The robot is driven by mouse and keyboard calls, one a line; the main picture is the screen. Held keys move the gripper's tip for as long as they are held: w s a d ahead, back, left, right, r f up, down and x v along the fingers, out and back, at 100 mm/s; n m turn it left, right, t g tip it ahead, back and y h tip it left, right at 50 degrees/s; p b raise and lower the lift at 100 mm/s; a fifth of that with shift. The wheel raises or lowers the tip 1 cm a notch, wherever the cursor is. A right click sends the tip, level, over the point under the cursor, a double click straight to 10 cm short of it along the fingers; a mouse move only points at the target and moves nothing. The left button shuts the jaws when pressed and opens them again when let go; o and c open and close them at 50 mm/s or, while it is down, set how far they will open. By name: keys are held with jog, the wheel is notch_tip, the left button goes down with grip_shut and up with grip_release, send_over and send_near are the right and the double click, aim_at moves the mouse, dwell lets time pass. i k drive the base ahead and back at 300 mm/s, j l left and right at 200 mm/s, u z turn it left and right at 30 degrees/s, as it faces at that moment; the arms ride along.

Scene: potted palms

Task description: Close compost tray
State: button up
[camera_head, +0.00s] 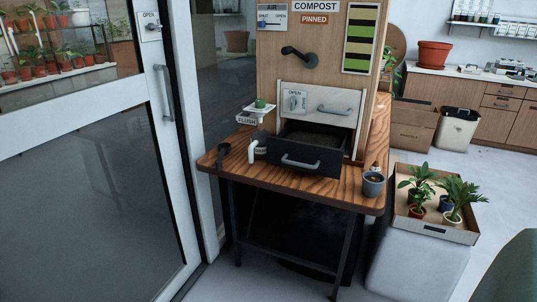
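The compost tray (281,155) is a dark drawer with a grey bar handle (300,162). It is pulled out of the wooden compost unit (285,62) on the wooden bench, and dark contents show inside it. A white panel (345,97) with its own grey handle and a small "OPEN" switch plate (294,101) sits just above and behind the tray. The sign "COMPOST" (315,6) is at the top of the unit. My gripper is not in view.
A box of potted palms (447,234) stands right. A glass door (95,150) is left.

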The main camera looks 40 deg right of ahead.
aim_at(318, 150)
jog(key=z, duration=1.4)
jog(key=i+j, duration=0.2)
jog(key=i, duration=0.2)
jog(key=i+j+z, duration=0.15)
jog(key=i, duration=0.3)
jog(key=i+j, duration=0.3)
jog(key=k, duration=0.55)
